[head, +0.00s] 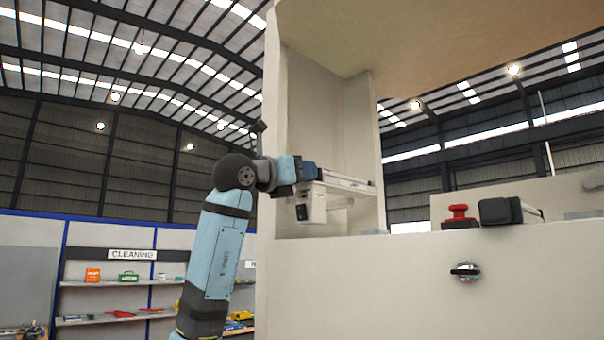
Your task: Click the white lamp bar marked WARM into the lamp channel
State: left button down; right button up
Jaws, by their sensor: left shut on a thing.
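My left gripper (318,187) reaches from the left into the open bay of the tall cream dispenser body (350,265). It is shut on a pale, narrow bar (346,181), which points right towards the bay's inner wall. This looks like the white lamp bar, but no WARM mark can be read. The gripper hides the bar's near end, and I cannot tell whether its far end touches the wall. The dispenser's top overhangs above, and its plain underside shows. I cannot make out the lamp channel. My right gripper is not in view.
A red knob (459,213) and a dark box-like part (505,211) sit on the dispenser's ledge at the right. Shelves under a CLEANING sign (132,254) stand far behind at the left.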

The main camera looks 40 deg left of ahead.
pick_arm(q)
jog(key=shift+w, duration=0.3)
dwell(0.5)
jog(key=shift+c, duration=1.2)
grip_release()
jog(key=shift+s, duration=0.2)
jog(key=shift+b+v, duration=1.2)
jog(key=shift+v, duration=1.6)
